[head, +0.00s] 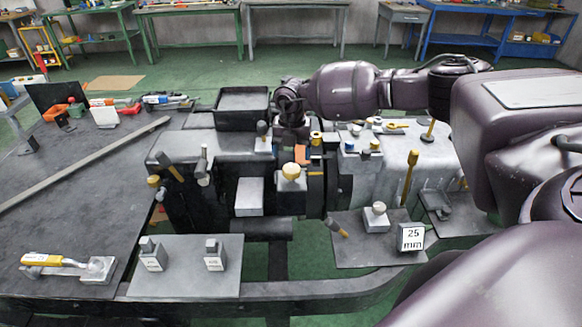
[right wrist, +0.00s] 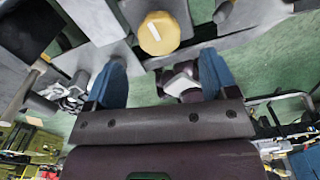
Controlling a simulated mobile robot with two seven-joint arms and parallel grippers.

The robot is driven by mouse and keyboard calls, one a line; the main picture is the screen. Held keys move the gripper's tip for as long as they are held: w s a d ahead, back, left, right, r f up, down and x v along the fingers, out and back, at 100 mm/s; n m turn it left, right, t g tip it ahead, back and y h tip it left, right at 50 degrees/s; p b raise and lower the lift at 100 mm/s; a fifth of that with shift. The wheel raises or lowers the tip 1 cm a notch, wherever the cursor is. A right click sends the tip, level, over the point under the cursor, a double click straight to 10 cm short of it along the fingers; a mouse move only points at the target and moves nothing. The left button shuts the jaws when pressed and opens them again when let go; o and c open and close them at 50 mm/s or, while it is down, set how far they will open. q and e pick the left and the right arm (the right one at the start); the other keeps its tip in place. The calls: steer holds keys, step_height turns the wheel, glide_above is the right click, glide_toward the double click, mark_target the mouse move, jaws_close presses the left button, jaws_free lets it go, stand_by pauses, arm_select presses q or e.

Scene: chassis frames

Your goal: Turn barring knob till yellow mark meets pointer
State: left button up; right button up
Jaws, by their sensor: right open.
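A round pale-yellow knob (head: 293,171) stands on a grey block near the middle of the machine in the head view. In the right wrist view a round yellow knob (right wrist: 158,34) with a short white stripe lies just beyond my fingertips; it looks like the same one, but I cannot be sure. My right gripper (head: 291,130) points down at the machine behind the knob. In the right wrist view its blue fingers (right wrist: 162,75) are wide apart with nothing between them. I cannot make out a yellow mark or a pointer for certain. My left gripper is out of view.
A black tray (head: 242,105) stands left of my right gripper. A white "25 mm" block (head: 411,237) sits on a plate at the right front. Several upright handles, including a yellow one (head: 409,176), rise around the machine. A grey bench (head: 60,215) extends left.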

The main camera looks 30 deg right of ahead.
mark_target(292, 168)
steer(key=shift+f, duration=3.15)
steer(key=shift+c, duration=0.3)
steer(key=c, duration=0.9)
steer(key=shift+o, duration=0.2)
steer(key=shift+n, duration=0.4)
